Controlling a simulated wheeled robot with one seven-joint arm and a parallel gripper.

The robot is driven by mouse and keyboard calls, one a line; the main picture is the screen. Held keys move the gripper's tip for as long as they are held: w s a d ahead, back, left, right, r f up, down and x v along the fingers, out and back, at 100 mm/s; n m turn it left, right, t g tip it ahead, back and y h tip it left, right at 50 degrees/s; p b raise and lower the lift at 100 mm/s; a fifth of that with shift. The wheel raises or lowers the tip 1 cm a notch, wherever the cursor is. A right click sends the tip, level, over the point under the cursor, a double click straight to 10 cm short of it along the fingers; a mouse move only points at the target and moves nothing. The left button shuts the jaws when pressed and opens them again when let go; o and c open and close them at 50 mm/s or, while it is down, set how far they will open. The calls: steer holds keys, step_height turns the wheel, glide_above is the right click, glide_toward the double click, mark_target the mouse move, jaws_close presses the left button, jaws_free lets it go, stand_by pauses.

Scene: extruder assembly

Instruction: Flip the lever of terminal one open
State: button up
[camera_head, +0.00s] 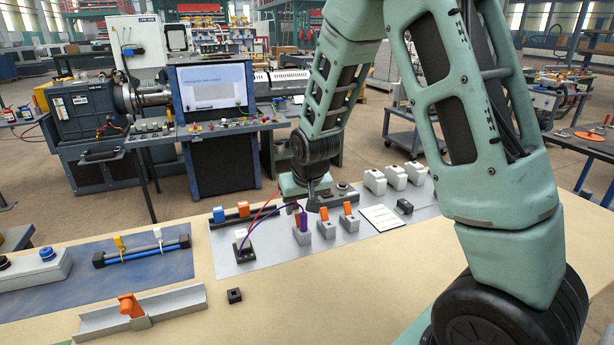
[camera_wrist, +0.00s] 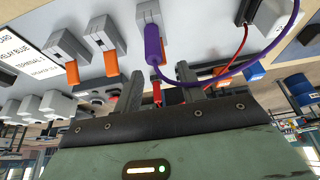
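Three grey terminals with orange levers stand in a row on the grey panel: left (camera_head: 301,233), middle (camera_head: 325,227) and right (camera_head: 348,222). In the wrist view they are reversed: purple-plug terminal (camera_wrist: 147,18), middle (camera_wrist: 102,32), far one (camera_wrist: 66,43). A purple plug (camera_wrist: 153,45) with a purple wire sits at the left terminal. The middle lever (camera_wrist: 110,64) and far lever (camera_wrist: 72,72) stick out. My gripper (camera_wrist: 160,78) is open near the left terminal. A red plug tip (camera_wrist: 157,93) shows between its fingers; whether they touch it is unclear. Which terminal is number one is unclear.
Several white modules (camera_head: 396,177) stand behind. An orange-blocked metal rail (camera_head: 140,310) lies at front left.

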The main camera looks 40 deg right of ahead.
steer(key=v, duration=1.4)
steer(key=shift+r, duration=0.2)
steer(key=shift+d, duration=0.1)
